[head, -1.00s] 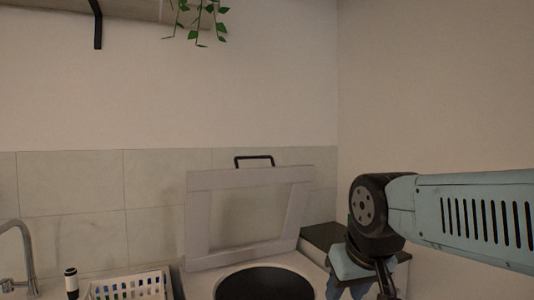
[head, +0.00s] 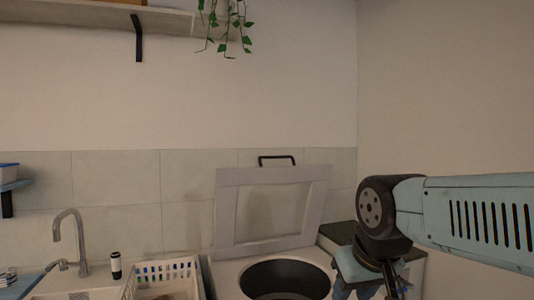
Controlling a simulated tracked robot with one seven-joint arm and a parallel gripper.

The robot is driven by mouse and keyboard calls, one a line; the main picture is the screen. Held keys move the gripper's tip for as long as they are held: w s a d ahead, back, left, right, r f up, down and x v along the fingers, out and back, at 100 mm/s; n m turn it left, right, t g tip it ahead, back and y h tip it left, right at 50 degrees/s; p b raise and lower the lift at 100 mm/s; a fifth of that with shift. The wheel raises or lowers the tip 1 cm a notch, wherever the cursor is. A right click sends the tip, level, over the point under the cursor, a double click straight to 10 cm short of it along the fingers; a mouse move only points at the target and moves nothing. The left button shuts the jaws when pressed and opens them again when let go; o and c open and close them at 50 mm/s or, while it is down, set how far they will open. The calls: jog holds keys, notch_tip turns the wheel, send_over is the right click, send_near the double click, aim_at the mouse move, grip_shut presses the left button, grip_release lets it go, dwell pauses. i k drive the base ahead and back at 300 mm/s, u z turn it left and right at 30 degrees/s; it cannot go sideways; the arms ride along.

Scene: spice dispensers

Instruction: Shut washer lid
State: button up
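The washer lid (head: 229,215) stands open, upright and leaning back against the tiled wall. It is a pale frame with a see-through middle, and a black handle (head: 277,158) shows at its top edge. The washer (head: 226,272) is below it, with its round dark drum opening (head: 287,277) uncovered. My gripper (head: 392,290) is at the lower right, to the right of the drum opening and apart from the lid. Its fingers are partly cut off by the bottom edge, so whether it is open or shut is unclear.
A white basket (head: 165,273) stands left of the washer, beside a sink with a tap (head: 70,235) and a small black-and-white bottle (head: 116,266). A dark-topped cabinet (head: 340,233) is right of the washer. A shelf (head: 90,20) with a hanging plant (head: 226,25) is above.

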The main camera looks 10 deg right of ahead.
aim_at(228, 181)
jog(key=i, duration=0.9)
jog(key=z, duration=0.05)
